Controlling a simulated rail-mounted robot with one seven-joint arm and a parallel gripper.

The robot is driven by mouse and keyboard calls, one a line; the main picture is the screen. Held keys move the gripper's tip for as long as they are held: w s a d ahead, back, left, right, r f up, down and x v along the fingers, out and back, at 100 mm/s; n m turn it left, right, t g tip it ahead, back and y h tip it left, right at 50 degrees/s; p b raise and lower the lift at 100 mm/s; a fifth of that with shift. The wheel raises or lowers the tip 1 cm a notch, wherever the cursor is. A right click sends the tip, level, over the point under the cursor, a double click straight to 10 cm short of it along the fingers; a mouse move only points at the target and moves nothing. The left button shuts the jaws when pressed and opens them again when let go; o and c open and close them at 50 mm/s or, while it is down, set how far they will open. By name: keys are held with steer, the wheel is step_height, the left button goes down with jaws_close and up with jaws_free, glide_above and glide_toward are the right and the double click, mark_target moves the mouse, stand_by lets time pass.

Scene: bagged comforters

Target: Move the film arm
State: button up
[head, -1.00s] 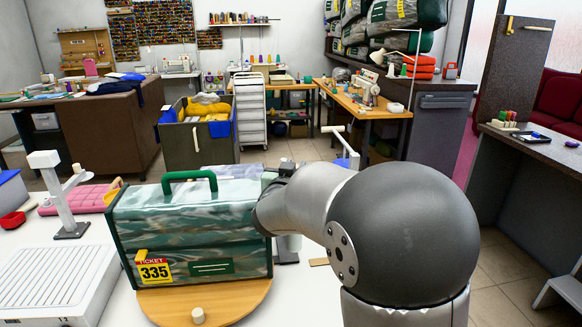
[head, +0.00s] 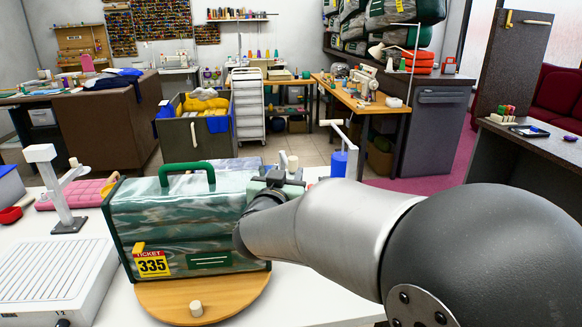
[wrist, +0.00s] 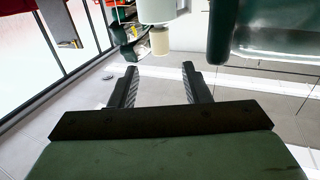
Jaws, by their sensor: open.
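A white bar with a bent end (head: 337,128) stands up behind my gripper, close to a blue roll (head: 339,163); I cannot tell for sure that this is the film arm. A cream knob (head: 292,163) shows just by my gripper (head: 279,180) in the head view. In the wrist view my gripper (wrist: 159,76) is open, with nothing between its fingers. A cream knob (wrist: 159,41) on a white cylinder (wrist: 156,10) is ahead of the fingertips. The bagged comforter (head: 185,220), ticket 335, stands left of my gripper.
The bag stands on a round wooden board (head: 215,301) with a small peg. A white post with a side arm (head: 58,190) and a ribbed white unit (head: 55,275) are at left. A bin (head: 197,140) and sewing tables (head: 355,99) stand farther back.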

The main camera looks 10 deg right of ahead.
steer(key=v, duration=0.9)
steer(key=shift+s, duration=0.1)
steer(key=shift+c, duration=0.3)
